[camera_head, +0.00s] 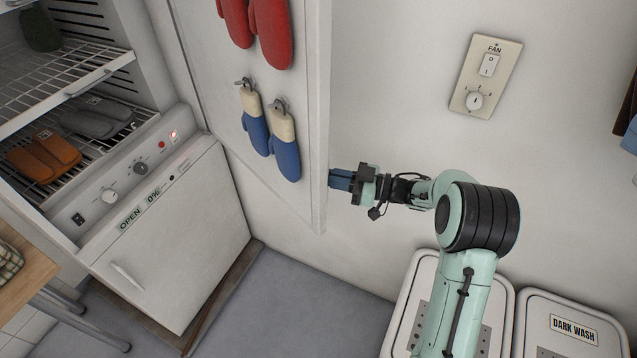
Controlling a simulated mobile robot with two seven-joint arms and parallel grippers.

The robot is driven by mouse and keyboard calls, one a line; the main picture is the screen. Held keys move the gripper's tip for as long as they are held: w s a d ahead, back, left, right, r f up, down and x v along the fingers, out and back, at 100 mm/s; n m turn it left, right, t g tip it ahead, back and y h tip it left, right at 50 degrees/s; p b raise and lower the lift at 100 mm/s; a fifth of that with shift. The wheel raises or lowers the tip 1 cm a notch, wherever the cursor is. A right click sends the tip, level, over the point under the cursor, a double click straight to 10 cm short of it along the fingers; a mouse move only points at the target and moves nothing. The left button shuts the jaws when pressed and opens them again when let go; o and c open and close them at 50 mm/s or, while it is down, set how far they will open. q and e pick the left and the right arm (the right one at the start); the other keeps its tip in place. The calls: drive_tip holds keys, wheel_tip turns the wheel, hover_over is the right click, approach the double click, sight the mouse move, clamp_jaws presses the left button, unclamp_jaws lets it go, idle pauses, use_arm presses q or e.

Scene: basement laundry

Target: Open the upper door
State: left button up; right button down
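The white upper door (216,95) of the drying cabinet stands wide open, its inner face towards me. Pairs of mittens hang on its hooks: red ones (270,30) at the top and blue-and-cream ones (284,150) below. My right gripper (340,180) is at the right side of the door's free edge, its dark blue fingertips touching or very close to it. The fingertips look like one block and may be partly hidden by the edge, so I cannot tell whether they are apart. My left gripper is not in view.
The cabinet holds wire racks (65,90) with orange slippers (44,155) and grey slippers (98,118). Below are a control panel (140,172) and a closed lower door (175,240) near an "OPEN" label. White bins (570,325) stand at lower right. A fan switch (486,76) is on the wall.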

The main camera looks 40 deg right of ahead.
drive_tip(key=shift+w+d+r, duration=0.1)
drive_tip(key=shift+w+d, duration=0.25)
drive_tip(key=shift+d, duration=0.2)
drive_tip(key=c, duration=1.2)
unclamp_jaws()
drive_tip(key=shift+w+a, duration=0.1)
drive_tip(key=shift+w, duration=0.1)
drive_tip(key=shift+o, duration=0.2)
drive_tip(key=shift+s, duration=0.1)
drive_tip(key=shift+d, duration=0.2)
drive_tip(key=v, duration=1.3)
drive_tip(key=shift+b, duration=0.35)
drive_tip(key=shift+s+d, duration=0.1)
drive_tip(key=shift+s, duration=0.05)
